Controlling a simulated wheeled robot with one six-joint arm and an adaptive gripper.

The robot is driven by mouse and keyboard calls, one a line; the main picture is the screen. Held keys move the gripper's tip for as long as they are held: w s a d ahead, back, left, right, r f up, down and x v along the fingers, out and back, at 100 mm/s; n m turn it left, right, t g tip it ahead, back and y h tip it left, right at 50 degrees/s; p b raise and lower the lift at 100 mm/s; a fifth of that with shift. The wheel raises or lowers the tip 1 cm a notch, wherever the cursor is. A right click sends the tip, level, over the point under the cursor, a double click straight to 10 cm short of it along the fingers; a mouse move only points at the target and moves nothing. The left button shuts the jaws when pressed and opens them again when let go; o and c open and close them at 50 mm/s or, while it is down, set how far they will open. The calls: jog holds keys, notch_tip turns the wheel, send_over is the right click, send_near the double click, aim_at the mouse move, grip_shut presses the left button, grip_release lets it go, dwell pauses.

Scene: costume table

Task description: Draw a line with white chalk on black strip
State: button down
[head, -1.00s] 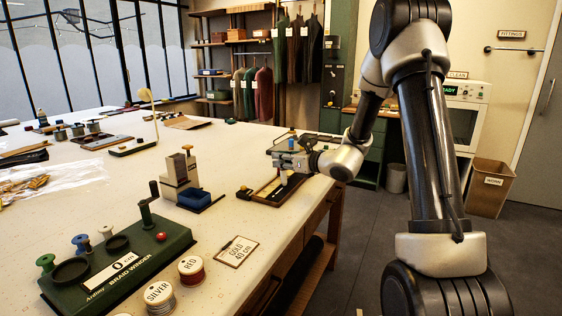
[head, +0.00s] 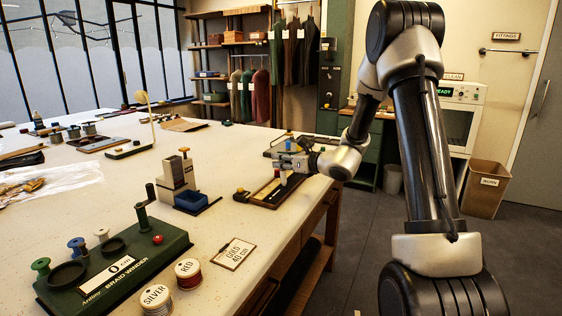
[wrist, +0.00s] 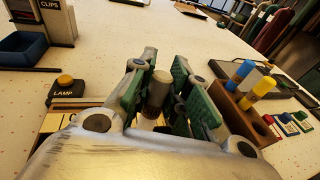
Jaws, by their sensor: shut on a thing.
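My gripper (head: 285,170) is over the tray near the table's right edge. In the wrist view its green-padded fingers (wrist: 158,100) are shut on a pale-topped upright cylinder, the white chalk (wrist: 160,88). A small pale part of it shows below the fingers in the head view (head: 283,179). The tray (head: 262,203) has a dark frame and a light inlay with dark parts. I cannot clearly make out the black strip under the fingers, nor whether the chalk's lower end touches it.
A lamp button (wrist: 64,84) stands left of the fingers. A wooden holder (wrist: 232,110) with blue and yellow sticks stands close on the right. A clips dispenser (head: 178,175) and its blue bin (head: 190,200) stand left of the tray. A braid winder (head: 120,265) is nearer.

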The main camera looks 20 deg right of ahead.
jog(key=shift+w+d, duration=0.1)
jog(key=shift+w+d, duration=0.6)
dwell(0.3)
jog(key=shift+w+d+f, duration=0.1)
jog(key=shift+w+d, duration=0.6)
jog(key=shift+d, duration=0.05)
jog(key=shift+w+d, duration=0.1)
jog(key=shift+r, duration=0.2)
jog(key=shift+r, duration=2.9)
